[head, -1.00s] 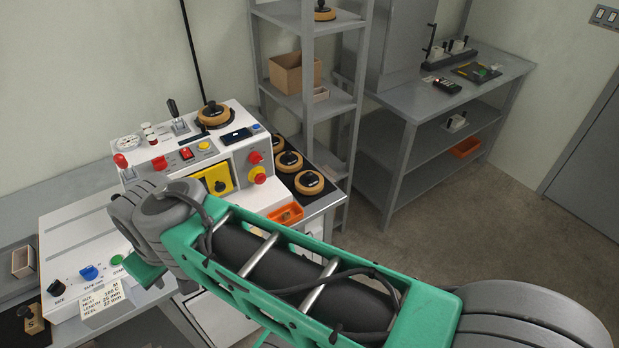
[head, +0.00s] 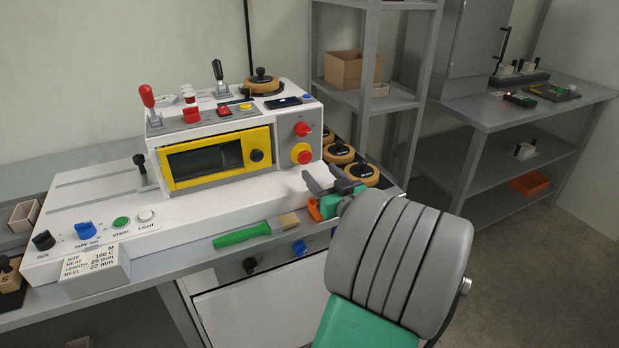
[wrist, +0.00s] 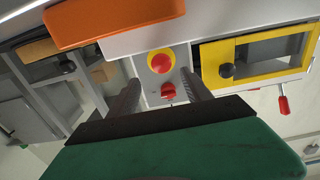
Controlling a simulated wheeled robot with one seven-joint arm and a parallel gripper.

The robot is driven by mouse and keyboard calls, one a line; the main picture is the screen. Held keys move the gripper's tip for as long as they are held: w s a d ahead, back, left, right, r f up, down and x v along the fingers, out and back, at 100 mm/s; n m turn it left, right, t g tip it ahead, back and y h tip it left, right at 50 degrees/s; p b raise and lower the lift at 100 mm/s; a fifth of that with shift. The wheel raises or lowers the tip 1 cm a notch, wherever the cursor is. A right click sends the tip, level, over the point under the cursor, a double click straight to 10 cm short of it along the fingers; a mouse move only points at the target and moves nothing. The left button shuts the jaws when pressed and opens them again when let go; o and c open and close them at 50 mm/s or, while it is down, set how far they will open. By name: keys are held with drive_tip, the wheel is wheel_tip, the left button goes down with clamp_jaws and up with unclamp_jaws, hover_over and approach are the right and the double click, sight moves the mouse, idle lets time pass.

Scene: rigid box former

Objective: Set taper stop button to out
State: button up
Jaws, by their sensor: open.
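A red mushroom-shaped button with a yellow collar (head: 302,153) sits on the grey panel at the right end of the white machine (head: 230,205). It looks like the stop button. Whether it is pressed in or out I cannot tell. In the wrist view the button (wrist: 160,63) shows between my fingers, with the red rotary knob (wrist: 168,92) beside it. That knob (head: 302,129) is above the button in the head view. My gripper (head: 320,176) is open and empty, in front of the panel and apart from the button.
The yellow-framed window door (head: 215,160) with a black knob is left of the panel. An orange tray (wrist: 115,20) is close to my gripper. A green-handled brush (head: 243,234) lies on the front ledge. Black-and-tan reels (head: 338,153) stand at the right.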

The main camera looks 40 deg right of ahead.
sight(306, 158)
drive_tip(key=x, duration=0.7)
drive_tip(key=shift+w+a+r+p, duration=0.1)
drive_tip(key=shift+a+p, duration=0.05)
drive_tip(key=shift+p, duration=0.25)
clamp_jaws()
idle(0.8)
